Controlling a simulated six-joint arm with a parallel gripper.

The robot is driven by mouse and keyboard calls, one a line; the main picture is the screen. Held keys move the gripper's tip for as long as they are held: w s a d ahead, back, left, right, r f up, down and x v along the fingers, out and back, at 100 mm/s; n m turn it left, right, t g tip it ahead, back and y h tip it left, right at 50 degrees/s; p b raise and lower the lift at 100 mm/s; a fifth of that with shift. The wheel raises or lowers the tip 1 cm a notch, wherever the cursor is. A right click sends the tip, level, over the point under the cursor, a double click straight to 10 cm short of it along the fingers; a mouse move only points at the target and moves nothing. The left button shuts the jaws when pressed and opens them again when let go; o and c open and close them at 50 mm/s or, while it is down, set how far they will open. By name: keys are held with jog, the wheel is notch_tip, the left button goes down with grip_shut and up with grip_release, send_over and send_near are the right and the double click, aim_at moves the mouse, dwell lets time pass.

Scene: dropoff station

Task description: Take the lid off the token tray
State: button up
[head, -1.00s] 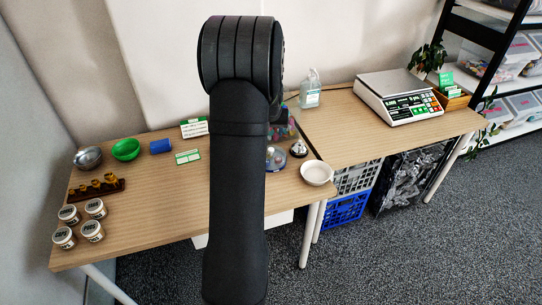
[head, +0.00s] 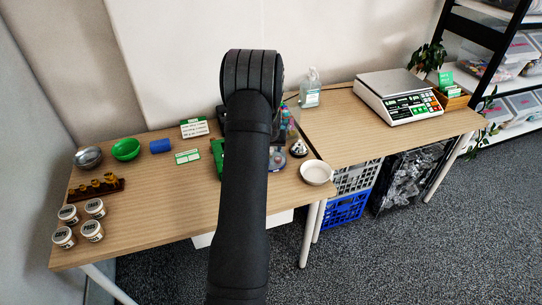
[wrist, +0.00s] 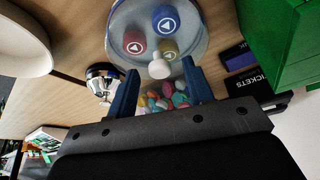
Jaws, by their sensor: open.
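The token tray (wrist: 190,48) is a round clear dish at the top of the wrist view, with red, blue and yellow tokens marked with white triangles showing through its clear lid (wrist: 146,14). A white round knob (wrist: 159,69) is at the lid's near side in this view. My gripper (wrist: 162,72) is open, with one blue finger on each side of the knob in the picture. I cannot tell whether either finger touches it. In the head view the tray (head: 277,159) is partly hidden behind my arm, and my gripper is hidden there.
A silver bell (wrist: 104,80) stands close left of the fingers. A white bowl (head: 316,172) is at the table's right edge. A green box (wrist: 290,45) is on the other side. Colourful pieces (wrist: 168,96) show between the fingers. The table's middle left (head: 165,205) is clear.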

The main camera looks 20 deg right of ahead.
jog(key=shift+w+f, duration=0.15)
jog(key=shift+f, duration=0.05)
grip_shut()
jog(key=shift+r, duration=0.15)
